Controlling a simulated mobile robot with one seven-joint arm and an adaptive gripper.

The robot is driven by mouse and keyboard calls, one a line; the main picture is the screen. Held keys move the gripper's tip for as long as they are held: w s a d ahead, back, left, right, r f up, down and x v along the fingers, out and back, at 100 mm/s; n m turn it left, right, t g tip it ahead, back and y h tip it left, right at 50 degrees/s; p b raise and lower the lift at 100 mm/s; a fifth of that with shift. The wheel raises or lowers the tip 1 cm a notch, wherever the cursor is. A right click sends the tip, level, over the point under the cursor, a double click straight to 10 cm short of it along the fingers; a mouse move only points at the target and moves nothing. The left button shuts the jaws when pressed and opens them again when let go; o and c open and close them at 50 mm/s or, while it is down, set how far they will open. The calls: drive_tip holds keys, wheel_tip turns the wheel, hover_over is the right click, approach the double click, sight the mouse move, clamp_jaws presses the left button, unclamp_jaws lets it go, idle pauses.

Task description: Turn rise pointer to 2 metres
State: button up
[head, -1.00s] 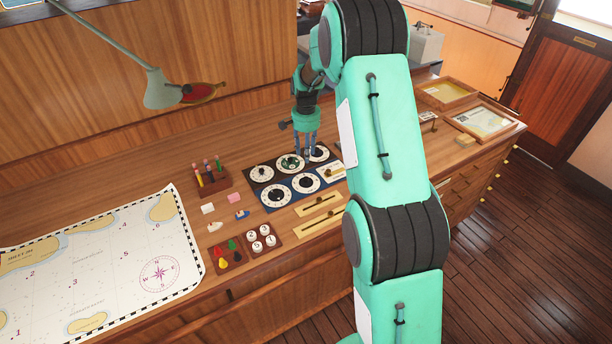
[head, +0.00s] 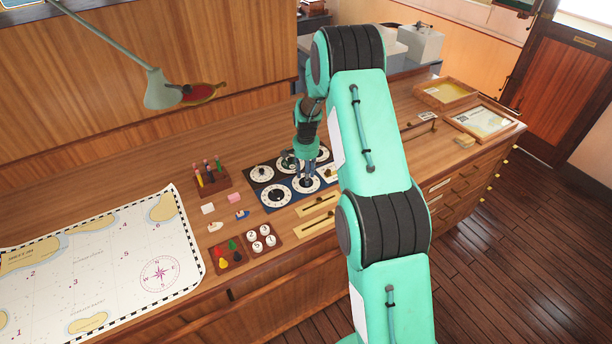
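The dial panel (head: 257,190) on the desk carries two rows of round white dials with dark centres. A lower-left dial (head: 275,195), a lower-middle dial (head: 305,184) and an upper-left dial (head: 261,173) show. Labels and pointer readings are too small to read, so I cannot tell which dial is the rise pointer. My gripper (head: 305,173) points down over the panel, its fingertips at or just above the lower-middle dial. Contact and finger gap are too small to make out. My gripper partly covers the upper-middle dial, and my arm hides the panel's right end.
Brass slider plates (head: 317,204) lie in front of the panel. A pencil rack (head: 212,181), small blocks, a tray of numbered discs (head: 261,238) and a chart (head: 90,270) lie to the left. A lamp (head: 165,90) hangs over the desk. Trays (head: 482,122) stand far right.

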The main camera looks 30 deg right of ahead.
drive_tip(key=shift+f, duration=0.1)
clamp_jaws()
drive_tip(key=shift+n, duration=0.5)
drive_tip(key=n+b, duration=0.1)
drive_tip(key=n, duration=0.1)
drive_tip(key=shift+n, duration=0.3)
drive_tip(key=n, duration=0.4)
drive_tip(key=shift+n+b, duration=0.3)
drive_tip(key=shift+b, duration=0.05)
drive_tip(key=n, duration=0.3)
drive_tip(key=shift+n, duration=0.3)
drive_tip(key=n+b, duration=0.1)
drive_tip(key=n, duration=0.3)
